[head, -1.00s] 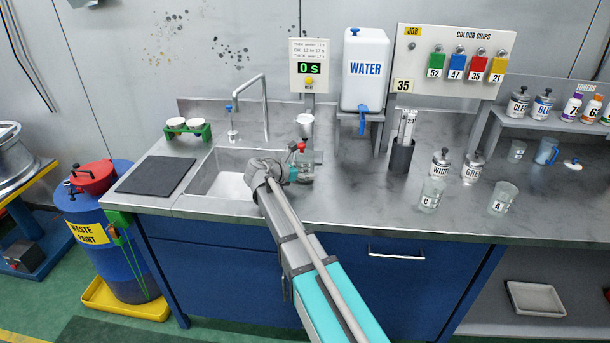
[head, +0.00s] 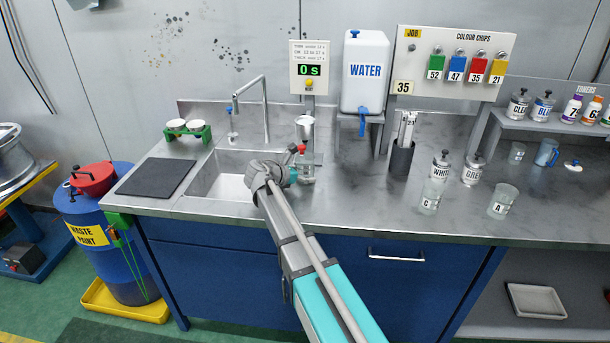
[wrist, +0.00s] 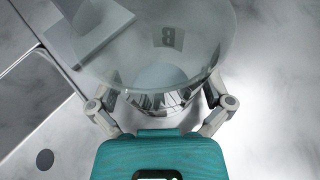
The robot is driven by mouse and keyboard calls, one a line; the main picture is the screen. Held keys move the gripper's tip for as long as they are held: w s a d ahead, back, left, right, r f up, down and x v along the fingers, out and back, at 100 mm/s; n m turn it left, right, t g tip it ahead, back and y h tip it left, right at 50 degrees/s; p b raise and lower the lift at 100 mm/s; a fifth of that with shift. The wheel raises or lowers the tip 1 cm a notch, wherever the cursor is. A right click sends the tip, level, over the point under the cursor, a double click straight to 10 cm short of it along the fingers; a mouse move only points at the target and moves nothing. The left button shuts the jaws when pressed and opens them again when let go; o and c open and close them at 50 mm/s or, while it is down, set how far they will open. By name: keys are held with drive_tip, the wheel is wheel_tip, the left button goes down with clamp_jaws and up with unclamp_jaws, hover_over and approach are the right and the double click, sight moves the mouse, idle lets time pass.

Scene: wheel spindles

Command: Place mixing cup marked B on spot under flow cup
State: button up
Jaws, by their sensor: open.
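The clear mixing cup marked B (wrist: 168,38) fills the upper middle of the wrist view, its letter seen through the glass. In the wrist view my open fingers (wrist: 161,100) are spread on either side of the cup's lower part. I cannot tell whether they touch it. The exact spot under the cup is hidden.
The sink basin (head: 224,172) lies left of the cup. A red-topped item (head: 301,147) is close above my gripper. The water tank (head: 365,68) stands behind. Cups C (head: 432,195) and A (head: 502,202) stand to the right, with clear counter between.

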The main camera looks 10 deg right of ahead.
drive_tip(key=shift+r, duration=0.2)
drive_tip(key=p+v, duration=0.4)
drive_tip(key=v, duration=0.8)
drive_tip(key=shift+p, duration=0.35)
drive_tip(key=shift+f, duration=0.15)
idle(0.6)
